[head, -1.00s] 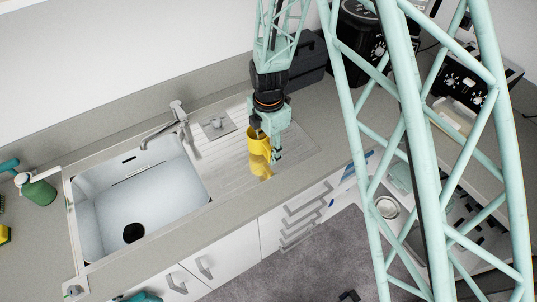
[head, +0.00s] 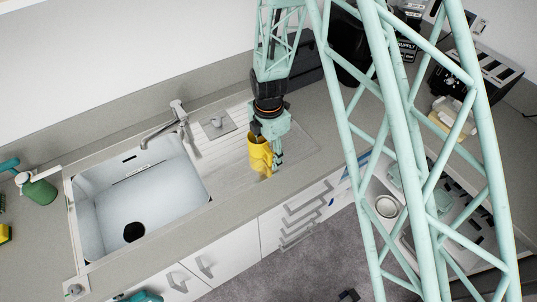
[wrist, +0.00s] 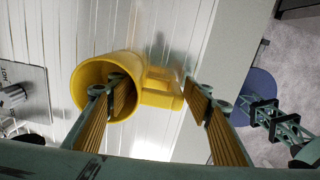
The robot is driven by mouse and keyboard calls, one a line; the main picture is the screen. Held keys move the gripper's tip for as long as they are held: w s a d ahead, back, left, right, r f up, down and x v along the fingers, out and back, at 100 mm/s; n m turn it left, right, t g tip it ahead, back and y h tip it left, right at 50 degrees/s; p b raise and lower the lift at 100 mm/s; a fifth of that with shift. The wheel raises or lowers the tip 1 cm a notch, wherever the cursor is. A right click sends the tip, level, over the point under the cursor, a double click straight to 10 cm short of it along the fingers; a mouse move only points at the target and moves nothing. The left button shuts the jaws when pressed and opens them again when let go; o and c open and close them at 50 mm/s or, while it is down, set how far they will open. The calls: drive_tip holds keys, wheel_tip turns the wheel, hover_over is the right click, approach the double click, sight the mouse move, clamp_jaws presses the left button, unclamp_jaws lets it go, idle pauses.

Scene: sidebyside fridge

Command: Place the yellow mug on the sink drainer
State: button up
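The yellow mug (head: 260,157) is upright over the ribbed sink drainer (head: 225,160), right of the basin. My gripper (head: 268,152) reaches down on it from above. In the wrist view, the mug (wrist: 112,72) has its opening towards the camera. One finger of my gripper (wrist: 165,95) is inside the opening and the other is outside, by the handle, so the mug's wall and handle lie between them. A yellow reflection shows on the drainer (wrist: 185,35) just below the mug. I cannot tell whether its base touches the metal.
The sink basin (head: 140,200) and tap (head: 165,128) are to the left. A green soap bottle (head: 38,190) stands at the far left. The drainer's front edge and the drawers (head: 300,215) are close to the mug. Black appliances (head: 480,80) stand at the right.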

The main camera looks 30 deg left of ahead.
drive_tip(key=shift+o, duration=0.2)
drive_tip(key=shift+r, duration=0.25)
drive_tip(key=shift+r+b, duration=0.65)
drive_tip(key=shift+r, duration=5.3)
